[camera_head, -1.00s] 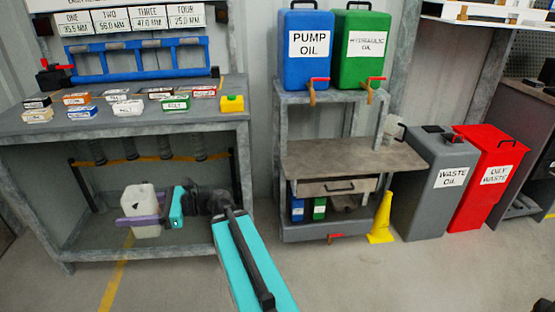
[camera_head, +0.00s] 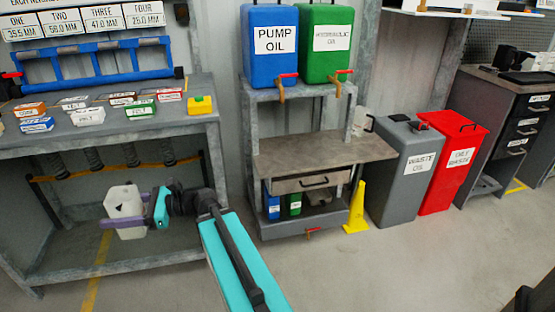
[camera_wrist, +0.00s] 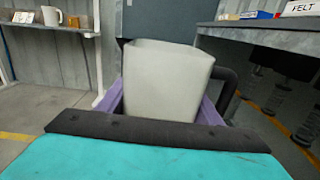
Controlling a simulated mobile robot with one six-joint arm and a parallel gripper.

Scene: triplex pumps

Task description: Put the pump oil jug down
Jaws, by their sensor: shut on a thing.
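The jug is a white, open-topped container (camera_head: 125,208) at the lower left of the head view, in front of the grey workbench's lower opening. My gripper (camera_head: 122,222) has its purple fingers on either side of the jug and is shut on it. The wrist view shows the pale jug (camera_wrist: 165,80) upright between the purple fingers, with a dark handle at its right. The jug seems to be held above the floor. I see no label on it. Its base is hidden in the wrist view.
The workbench (camera_head: 100,133) carries small labelled boxes and a yellow item. A grey stand with a wooden shelf (camera_head: 320,149) holds the blue pump oil (camera_head: 271,60) and green hydraulic oil (camera_head: 323,65) tanks. A yellow cone (camera_head: 356,208), grey waste oil bin (camera_head: 405,175) and red bin (camera_head: 450,170) stand right.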

